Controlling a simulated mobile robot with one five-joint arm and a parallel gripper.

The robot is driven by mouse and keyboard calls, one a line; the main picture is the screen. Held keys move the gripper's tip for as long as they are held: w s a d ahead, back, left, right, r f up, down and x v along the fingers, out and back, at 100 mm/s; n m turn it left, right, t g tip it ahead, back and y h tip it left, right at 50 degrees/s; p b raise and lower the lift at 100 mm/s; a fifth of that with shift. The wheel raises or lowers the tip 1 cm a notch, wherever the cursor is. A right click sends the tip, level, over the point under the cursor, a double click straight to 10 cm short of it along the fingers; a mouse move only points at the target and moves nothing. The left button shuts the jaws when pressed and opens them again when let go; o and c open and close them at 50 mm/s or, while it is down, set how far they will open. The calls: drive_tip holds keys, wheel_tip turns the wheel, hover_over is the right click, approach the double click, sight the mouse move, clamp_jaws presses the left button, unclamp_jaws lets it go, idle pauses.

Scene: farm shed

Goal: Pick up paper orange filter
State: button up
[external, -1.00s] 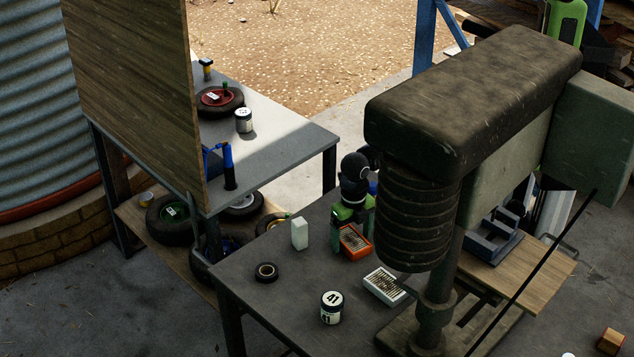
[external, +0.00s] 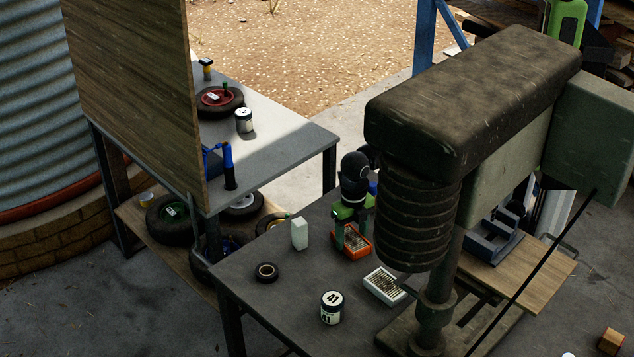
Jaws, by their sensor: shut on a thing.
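The paper orange filter (external: 357,249), an orange-framed block with a pale pleated top, is on the dark table in the middle of the external view. My green gripper (external: 351,236) points down over it, with its fingers shut on the filter. The fingers hide part of its far side. I cannot tell any gap between the filter and the table.
A white-framed filter (external: 384,286) lies closer to the camera, beside the large drill press (external: 415,215). A pale green block (external: 299,234), a black ring (external: 265,272) and a jar marked 41 (external: 331,308) stand on the table (external: 290,310). The table's left part is mostly clear.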

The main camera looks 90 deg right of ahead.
sight(351, 238)
wheel_tip(351, 238, up, 5)
drive_tip(key=p, duration=0.4)
drive_tip(key=shift+p, duration=0.3)
drive_tip(key=w+d+r+p, duration=0.1)
drive_tip(key=d+r+p, duration=0.5)
drive_tip(key=d, duration=0.5)
drive_tip(key=shift+w+d, duration=0.25)
drive_tip(key=shift+w, duration=0.15)
